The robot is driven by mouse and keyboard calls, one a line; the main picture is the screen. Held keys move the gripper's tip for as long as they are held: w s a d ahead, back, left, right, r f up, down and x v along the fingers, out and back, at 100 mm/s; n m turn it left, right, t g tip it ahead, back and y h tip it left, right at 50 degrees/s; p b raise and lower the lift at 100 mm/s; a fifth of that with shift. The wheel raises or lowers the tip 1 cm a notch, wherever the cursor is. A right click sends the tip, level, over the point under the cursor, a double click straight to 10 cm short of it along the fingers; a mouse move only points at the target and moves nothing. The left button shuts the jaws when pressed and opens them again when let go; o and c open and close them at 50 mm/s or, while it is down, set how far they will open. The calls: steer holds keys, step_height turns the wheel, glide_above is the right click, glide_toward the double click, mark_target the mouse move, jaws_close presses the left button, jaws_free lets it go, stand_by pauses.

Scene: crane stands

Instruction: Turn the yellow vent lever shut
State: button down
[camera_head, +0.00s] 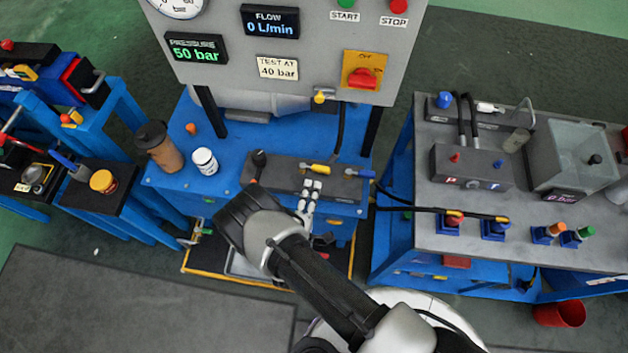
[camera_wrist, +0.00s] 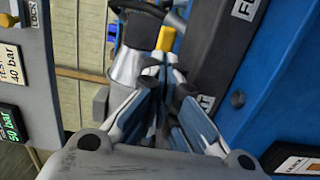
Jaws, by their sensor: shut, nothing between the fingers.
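In the head view, a yellow lever (camera_head: 316,169) lies on the dark valve block (camera_head: 283,174) at the front of the blue stand. I cannot read which one is the vent. My gripper (camera_head: 313,187) is shut and empty, just in front of the first lever. In the wrist view, a yellow lever end (camera_wrist: 166,38) shows just beyond the closed fingertips (camera_wrist: 157,74). Whether they touch it I cannot tell. The fingers hide part of the block.
The grey gauge panel (camera_head: 285,40) rises behind the block, with a small yellow-ended valve (camera_head: 320,97) at its lower edge. A black-knobbed lever (camera_head: 259,158) stands at the block's left end. A white jar (camera_head: 204,161) and brown bottle (camera_head: 158,145) stand further left.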

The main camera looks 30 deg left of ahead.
mark_target(317, 171)
steer(key=shift+b+x, duration=0.35)
steer(key=shift+x, duration=1.35)
steer(key=shift+w, duration=0.55)
steer(key=shift+r, duration=0.1)
